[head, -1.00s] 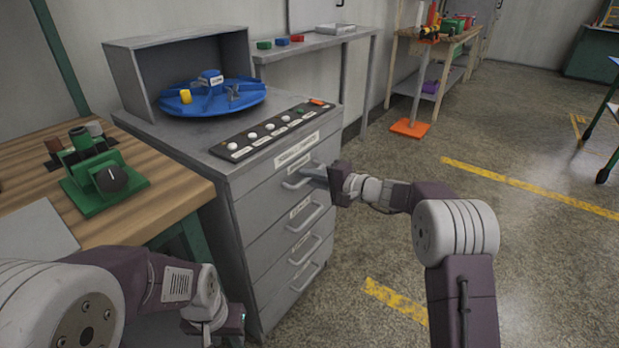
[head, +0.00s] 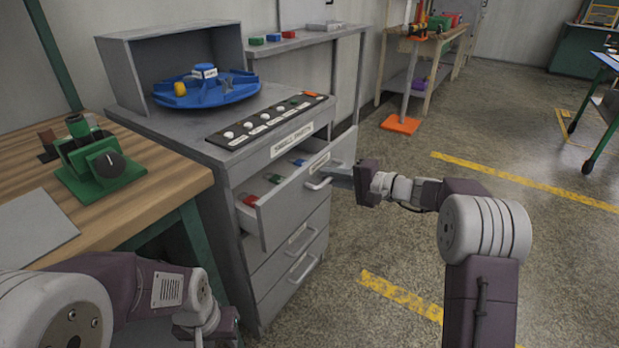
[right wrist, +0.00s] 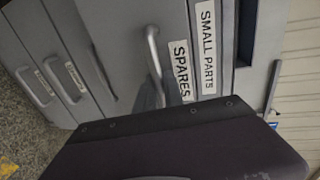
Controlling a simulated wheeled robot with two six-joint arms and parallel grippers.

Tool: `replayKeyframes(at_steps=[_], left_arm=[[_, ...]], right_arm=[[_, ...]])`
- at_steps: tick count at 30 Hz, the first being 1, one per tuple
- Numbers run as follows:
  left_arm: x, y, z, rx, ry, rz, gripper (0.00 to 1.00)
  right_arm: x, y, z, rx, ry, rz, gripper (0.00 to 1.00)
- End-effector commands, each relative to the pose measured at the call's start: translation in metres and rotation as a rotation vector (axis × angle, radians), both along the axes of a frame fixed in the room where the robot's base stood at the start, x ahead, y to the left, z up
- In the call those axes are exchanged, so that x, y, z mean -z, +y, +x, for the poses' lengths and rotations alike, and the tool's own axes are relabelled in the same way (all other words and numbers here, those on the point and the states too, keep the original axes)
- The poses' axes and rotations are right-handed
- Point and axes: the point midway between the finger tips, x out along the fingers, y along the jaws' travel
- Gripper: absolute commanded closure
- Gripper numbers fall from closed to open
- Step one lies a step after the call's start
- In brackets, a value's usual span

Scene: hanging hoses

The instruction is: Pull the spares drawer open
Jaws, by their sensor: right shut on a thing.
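The spares drawer (head: 290,211) is the top drawer of the grey cabinet, and it stands pulled well out. Small red, green and blue parts show inside. Its label reads SPARES in the right wrist view (right wrist: 181,72). My right gripper (head: 334,175) is shut on the drawer's bar handle (head: 317,185), in front of the drawer face. The handle also shows in the right wrist view (right wrist: 153,48), where the fingertips are hidden. My left gripper (head: 228,325) is low at the cabinet's near side, away from the drawer; its fingers are too unclear to read.
The grey cabinet (head: 222,192) carries a button strip (head: 268,120) and a blue turntable (head: 206,92). Two lower drawers (head: 300,238) appear closed. A wooden bench (head: 150,213) with a green fixture (head: 100,168) stands at left. The floor (head: 400,245) right of the drawer is open.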

Motion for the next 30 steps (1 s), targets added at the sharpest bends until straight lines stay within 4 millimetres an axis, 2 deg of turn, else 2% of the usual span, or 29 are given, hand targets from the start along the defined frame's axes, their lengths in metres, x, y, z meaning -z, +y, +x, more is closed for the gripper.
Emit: replayKeyframes(at_steps=[1,6,15,22,30], left_arm=[[0.01,0.0,0.0,0.0,0.0,0.0,0.64],[0.021,0.0,0.0,0.0,0.0,0.0,0.64],[0.026,0.0,0.0,0.0,0.0,0.0,0.64],[0.026,0.0,0.0,0.0,0.0,0.0,0.64],[0.025,0.0,0.0,0.0,0.0,0.0,0.64]], right_arm=[[0.005,-0.014,-0.008,0.003,0.0,-0.001,1.0],[0.004,-0.051,-0.035,0.002,0.0,-0.001,1.0],[0.001,-0.107,-0.077,-0.001,0.002,0.0,1.0],[0.001,-0.133,-0.096,-0.003,0.003,0.0,1.0],[0.001,-0.144,-0.105,-0.005,0.002,0.0,1.0]])
